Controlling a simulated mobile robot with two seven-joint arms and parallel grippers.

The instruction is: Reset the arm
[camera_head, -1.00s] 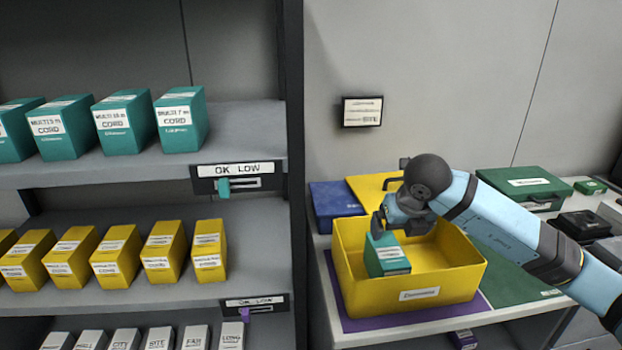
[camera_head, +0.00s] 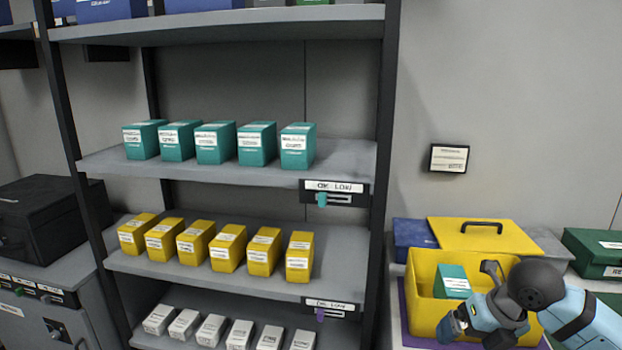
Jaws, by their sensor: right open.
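My right arm comes in from the lower right. Its gripper (camera_head: 474,296) is over the front of the yellow bin (camera_head: 422,272) and is open, with no item seen between its fingers. A teal box with a white label (camera_head: 452,278) stands inside the yellow bin, just behind the gripper and partly hidden by it. I cannot tell whether the gripper touches the box or the bin. My left gripper is not in view.
A shelf rack (camera_head: 386,120) holds several teal boxes (camera_head: 216,146), yellow boxes (camera_head: 228,252) and white boxes (camera_head: 240,335). A yellow lid with a handle (camera_head: 484,237), a blue case (camera_head: 412,234) and a green case (camera_head: 592,256) lie behind the bin. A black case (camera_head: 45,225) stands far left.

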